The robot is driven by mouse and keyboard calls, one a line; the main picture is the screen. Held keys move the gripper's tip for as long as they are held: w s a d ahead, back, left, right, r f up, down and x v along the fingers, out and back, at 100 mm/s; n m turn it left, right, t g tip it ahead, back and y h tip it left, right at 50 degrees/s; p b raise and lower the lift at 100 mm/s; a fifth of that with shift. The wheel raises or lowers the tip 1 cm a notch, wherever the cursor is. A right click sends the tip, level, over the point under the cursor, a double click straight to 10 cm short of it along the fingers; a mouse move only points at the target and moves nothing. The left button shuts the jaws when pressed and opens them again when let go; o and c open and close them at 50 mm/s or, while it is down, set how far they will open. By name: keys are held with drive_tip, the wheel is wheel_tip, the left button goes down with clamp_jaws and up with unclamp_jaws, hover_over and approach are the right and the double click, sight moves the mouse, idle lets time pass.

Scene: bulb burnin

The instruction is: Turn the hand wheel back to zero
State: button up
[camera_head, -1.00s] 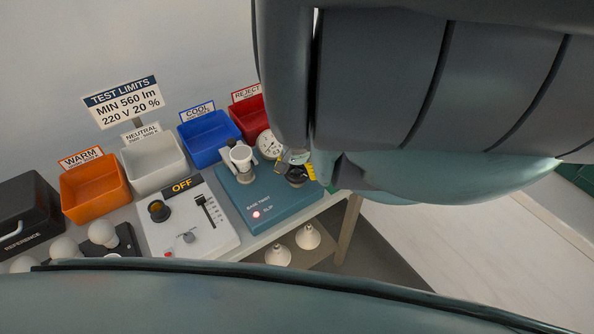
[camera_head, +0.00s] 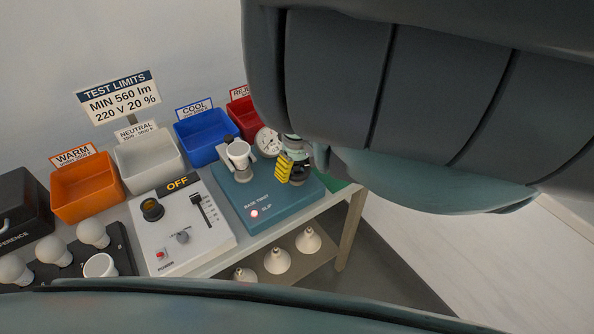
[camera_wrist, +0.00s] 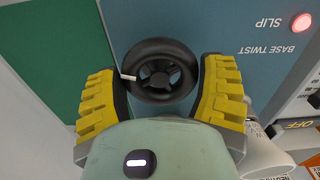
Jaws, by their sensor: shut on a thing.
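The black hand wheel (camera_wrist: 161,71) with spokes and a small white mark on its left rim shows in the wrist view. It sits on the blue base twist unit (camera_wrist: 225,28). My gripper (camera_wrist: 165,88) has its yellow-and-black fingers on either side of the wheel, shut on it. In the head view my gripper (camera_head: 292,170) is at the right end of the blue unit (camera_head: 251,205), and its yellow finger partly hides the wheel. The SLIP lamp (camera_head: 254,213) glows red.
A white cup-like holder (camera_head: 239,155) stands on the unit close left of my gripper. The white control panel (camera_head: 184,237) reads OFF. Orange (camera_head: 87,188), white (camera_head: 150,162), blue and red bins line the back. Bulbs (camera_head: 93,233) stand at left. Several lamps lie on the lower shelf.

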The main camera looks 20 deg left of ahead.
drive_tip(key=n+b, duration=0.1)
drive_tip(key=n, duration=0.4)
drive_tip(key=shift+f+n, duration=0.1)
drive_tip(key=shift+n, duration=0.2)
drive_tip(key=n+b, duration=0.1)
drive_tip(key=n, duration=0.3)
drive_tip(key=shift+n, duration=0.3)
drive_tip(key=n+b, duration=0.1)
drive_tip(key=n, duration=0.4)
drive_tip(key=shift+n+b, duration=0.45)
drive_tip(key=shift+n, duration=2.35)
drive_tip(key=o, duration=1.1)
